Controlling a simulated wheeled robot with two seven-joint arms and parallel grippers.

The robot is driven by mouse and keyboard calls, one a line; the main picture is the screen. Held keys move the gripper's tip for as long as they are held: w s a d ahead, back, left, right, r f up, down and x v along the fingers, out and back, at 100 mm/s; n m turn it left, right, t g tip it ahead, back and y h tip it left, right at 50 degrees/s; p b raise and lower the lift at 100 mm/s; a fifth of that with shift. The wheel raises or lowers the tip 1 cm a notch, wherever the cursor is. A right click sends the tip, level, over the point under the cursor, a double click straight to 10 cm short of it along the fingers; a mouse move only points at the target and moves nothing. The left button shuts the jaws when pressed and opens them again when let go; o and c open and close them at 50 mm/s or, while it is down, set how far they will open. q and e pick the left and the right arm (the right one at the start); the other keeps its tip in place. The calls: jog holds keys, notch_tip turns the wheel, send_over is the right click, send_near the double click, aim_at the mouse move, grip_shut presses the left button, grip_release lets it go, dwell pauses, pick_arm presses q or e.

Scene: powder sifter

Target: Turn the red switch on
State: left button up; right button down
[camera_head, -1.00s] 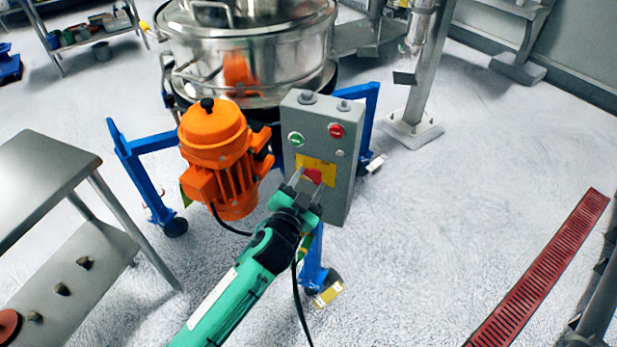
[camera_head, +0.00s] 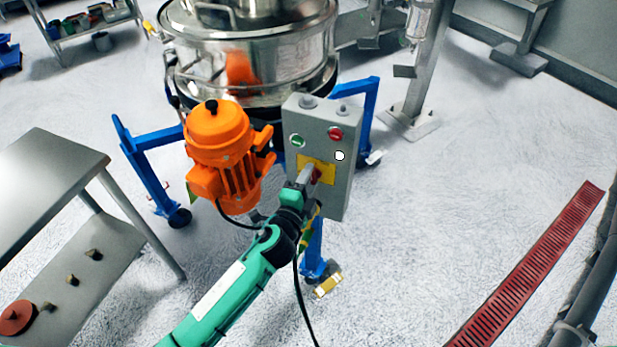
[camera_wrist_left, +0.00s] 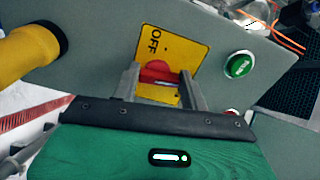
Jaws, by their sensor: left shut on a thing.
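The red switch (camera_head: 317,175) sits on a yellow plate (camera_head: 327,164) on the front of the grey control box (camera_head: 340,195). In the left wrist view the red switch (camera_wrist_left: 157,72) shows between the two fingers, with the word OFF on the yellow plate (camera_wrist_left: 182,50) above it. My left gripper (camera_head: 310,176) is shut on the switch; its fingers (camera_wrist_left: 160,82) flank the knob. The gripper partly hides the switch in the head view. A small round light (camera_head: 339,155) beside the plate shows bright white. My right gripper is not in view.
A green button (camera_head: 297,140) and a red button (camera_head: 335,133) sit above the plate. The orange motor (camera_head: 222,150) stands close to the left of the box. A metal table (camera_head: 45,180) is at the left.

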pick_arm(q)
jog(key=shift+m, duration=0.8)
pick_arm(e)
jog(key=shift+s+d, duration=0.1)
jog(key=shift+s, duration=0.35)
pick_arm(q)
jog(key=shift+p, duration=0.3)
jog(key=o, duration=1)
jog(key=shift+s, duration=0.1)
jog(key=b+v, duration=0.2)
jog(key=v, duration=1.1)
jog(key=shift+s, duration=0.35)
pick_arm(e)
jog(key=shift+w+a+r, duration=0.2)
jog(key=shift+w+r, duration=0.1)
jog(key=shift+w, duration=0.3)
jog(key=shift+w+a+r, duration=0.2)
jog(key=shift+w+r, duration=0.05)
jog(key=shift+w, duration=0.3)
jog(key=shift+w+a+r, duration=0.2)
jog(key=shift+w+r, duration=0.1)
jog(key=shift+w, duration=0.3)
